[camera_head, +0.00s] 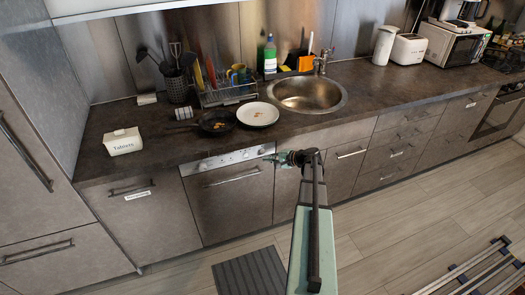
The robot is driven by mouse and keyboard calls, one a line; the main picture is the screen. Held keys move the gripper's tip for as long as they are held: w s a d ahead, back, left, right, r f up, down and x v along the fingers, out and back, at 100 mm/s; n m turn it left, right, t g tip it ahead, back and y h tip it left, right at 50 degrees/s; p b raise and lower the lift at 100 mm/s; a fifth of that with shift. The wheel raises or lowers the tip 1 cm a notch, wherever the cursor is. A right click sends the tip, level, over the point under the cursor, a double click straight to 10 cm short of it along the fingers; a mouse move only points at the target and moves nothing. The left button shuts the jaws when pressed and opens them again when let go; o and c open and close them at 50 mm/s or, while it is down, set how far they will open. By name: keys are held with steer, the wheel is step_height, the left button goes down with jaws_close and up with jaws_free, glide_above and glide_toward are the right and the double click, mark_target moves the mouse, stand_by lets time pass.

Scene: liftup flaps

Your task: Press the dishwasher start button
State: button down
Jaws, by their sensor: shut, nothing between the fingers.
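The dishwasher (230,208) is built in under the dark counter, with its door upright and closed. Its light control panel (225,160) runs along the top edge, above a bar handle. The start button is too small to make out. My gripper (268,158) is shut and empty at the right end of the panel, pointing left. It covers that end of the panel, and I cannot tell whether it touches it. My arm reaches up to it from the bottom of the picture.
The counter holds a white tablets box (123,141), a pan (217,121), a plate (258,114), a dish rack (227,94) and a sink (307,94). Cabinets with handles flank the dishwasher. A dark mat (251,272) lies on the floor in front.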

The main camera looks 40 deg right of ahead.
steer(key=shift+w+d, duration=0.15)
steer(key=shift+w, duration=0.35)
steer(key=shift+w+d, duration=0.15)
steer(key=shift+w, duration=0.35)
steer(key=shift+w, duration=0.1)
stand_by(0.6)
steer(key=shift+w+d+b, duration=0.1)
steer(key=shift+w+b, duration=0.2)
steer(key=shift+w+d, duration=0.1)
steer(key=shift+w, duration=0.2)
stand_by(0.8)
stand_by(0.3)
steer(key=shift+s+a+b, duration=0.2)
steer(key=shift+s+b, duration=0.3)
steer(key=shift+s, duration=0.25)
steer(key=shift+s+a+b, duration=0.25)
steer(key=shift+s, duration=0.55)
steer(key=shift+s+a+b, duration=0.25)
steer(key=shift+s, duration=0.55)
steer(key=shift+s+a+b, duration=0.25)
steer(key=shift+s, duration=0.55)
